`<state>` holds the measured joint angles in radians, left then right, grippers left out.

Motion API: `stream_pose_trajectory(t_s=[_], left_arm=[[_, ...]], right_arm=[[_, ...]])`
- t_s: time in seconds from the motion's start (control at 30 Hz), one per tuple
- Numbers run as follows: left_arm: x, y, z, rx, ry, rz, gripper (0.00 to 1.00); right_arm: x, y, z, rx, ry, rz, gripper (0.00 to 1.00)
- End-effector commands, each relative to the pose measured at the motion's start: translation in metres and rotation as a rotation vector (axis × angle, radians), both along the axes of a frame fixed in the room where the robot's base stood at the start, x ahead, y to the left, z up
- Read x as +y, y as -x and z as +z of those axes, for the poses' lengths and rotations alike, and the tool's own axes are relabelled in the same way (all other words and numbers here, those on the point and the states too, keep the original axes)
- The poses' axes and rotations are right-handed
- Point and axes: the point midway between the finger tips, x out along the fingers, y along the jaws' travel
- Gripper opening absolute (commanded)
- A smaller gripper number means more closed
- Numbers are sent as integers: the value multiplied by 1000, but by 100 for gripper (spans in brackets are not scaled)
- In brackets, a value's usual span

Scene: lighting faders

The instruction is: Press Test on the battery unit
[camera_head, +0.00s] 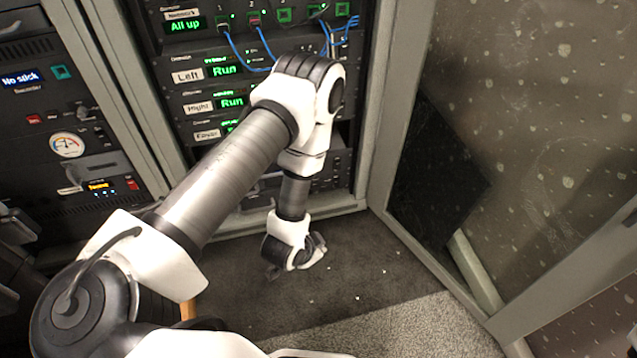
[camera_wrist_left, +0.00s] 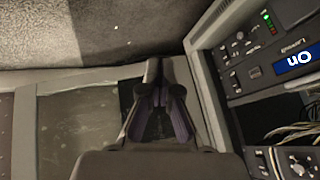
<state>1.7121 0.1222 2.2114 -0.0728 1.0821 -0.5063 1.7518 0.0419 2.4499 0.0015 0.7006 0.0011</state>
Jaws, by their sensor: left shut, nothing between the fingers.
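No label that I can read marks the battery unit or its Test button. In the left wrist view, a dark rack unit (camera_wrist_left: 250,45) shows a blue display reading "On", a row of green lights and small buttons, all turned upside down. Its small label is not clearly readable. My left gripper (camera_head: 293,262) hangs low in front of the rack's lower part in the head view, over the dark floor. Its fingers (camera_wrist_left: 158,72) show shut and empty in the left wrist view, to the left of the rack unit and apart from it. My right gripper is out of view.
The rack (camera_head: 167,75) holds several units with green displays and blue cables, partly hidden by my left arm. Another rack (camera_head: 35,130) with a gauge stands at left. A framed, speckled panel (camera_head: 540,110) closes off the right. The floor (camera_head: 350,290) between is open.

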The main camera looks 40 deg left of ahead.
Motion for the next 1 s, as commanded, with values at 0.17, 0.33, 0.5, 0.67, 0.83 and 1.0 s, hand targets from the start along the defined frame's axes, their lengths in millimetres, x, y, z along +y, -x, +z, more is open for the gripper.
stream_pose_trajectory(t_s=[0.17, 0.33, 0.5, 0.67, 0.83, 1.0], left_arm=[[27, -77, -51, -298, -160, -128, 0], [60, -137, -51, -572, -379, -214, 0], [79, -161, -39, -704, -517, -243, 0], [81, -163, -34, -717, -534, -248, 0], [81, -163, -34, -715, -531, -247, 0], [88, -168, -36, -715, -530, -245, 0]], right_arm=[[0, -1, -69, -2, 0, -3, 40], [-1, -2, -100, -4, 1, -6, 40], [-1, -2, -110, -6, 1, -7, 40], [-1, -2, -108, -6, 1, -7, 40], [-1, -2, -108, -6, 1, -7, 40], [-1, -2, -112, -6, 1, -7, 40]])
